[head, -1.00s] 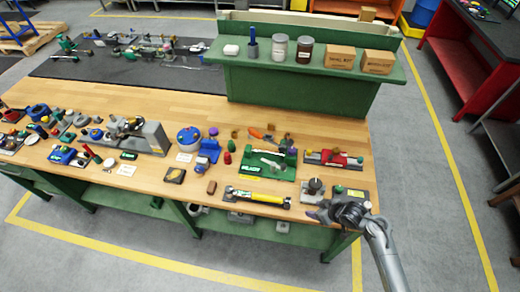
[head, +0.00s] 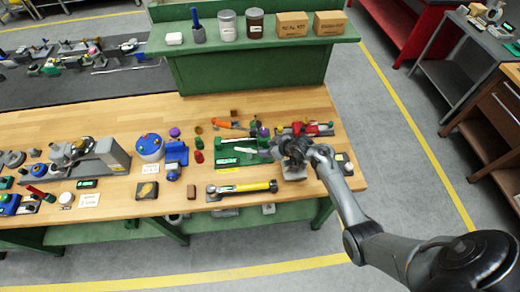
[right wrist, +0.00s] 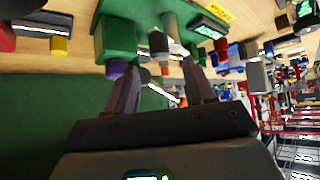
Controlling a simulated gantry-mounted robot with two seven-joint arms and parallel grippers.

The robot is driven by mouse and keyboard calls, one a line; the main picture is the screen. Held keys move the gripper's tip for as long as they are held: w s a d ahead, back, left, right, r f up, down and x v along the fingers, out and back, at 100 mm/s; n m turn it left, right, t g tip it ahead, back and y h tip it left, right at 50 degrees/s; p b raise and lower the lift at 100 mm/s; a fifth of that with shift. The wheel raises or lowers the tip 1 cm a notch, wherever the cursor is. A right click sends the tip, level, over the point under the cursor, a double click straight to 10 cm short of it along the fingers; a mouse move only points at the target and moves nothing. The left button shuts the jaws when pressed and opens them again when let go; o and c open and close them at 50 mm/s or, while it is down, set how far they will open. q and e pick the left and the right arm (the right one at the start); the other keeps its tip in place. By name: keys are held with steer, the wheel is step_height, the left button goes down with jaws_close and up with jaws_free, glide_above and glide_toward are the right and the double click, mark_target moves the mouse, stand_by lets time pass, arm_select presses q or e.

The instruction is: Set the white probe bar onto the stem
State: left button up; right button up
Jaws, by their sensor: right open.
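The green fixture (head: 228,160) stands near the front right of the wooden bench. A short pale bar on it, apparently the white probe bar (head: 246,151), lies close to my right gripper (head: 274,150). In the right wrist view, the open fingers (right wrist: 158,76) point at the green fixture (right wrist: 118,38), with small grey and orange-tipped parts just beyond them. A pale strip, perhaps the bar (right wrist: 179,49), shows near the right finger. I see nothing clearly held. I cannot make out the stem with certainty. My left gripper is not in view.
A yellow-and-black tool (head: 242,189) lies in front of the fixture. A red device (head: 306,129) is behind my gripper, and an orange-handled tool (head: 228,125) is behind the fixture. Blue devices (head: 174,158) stand to the left. A green shelf (head: 250,68) rises at the back.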

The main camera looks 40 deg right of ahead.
mark_target(261, 149)
steer(key=shift+b+x, duration=0.4)
steer(key=shift+x, duration=2.6)
jaws_close()
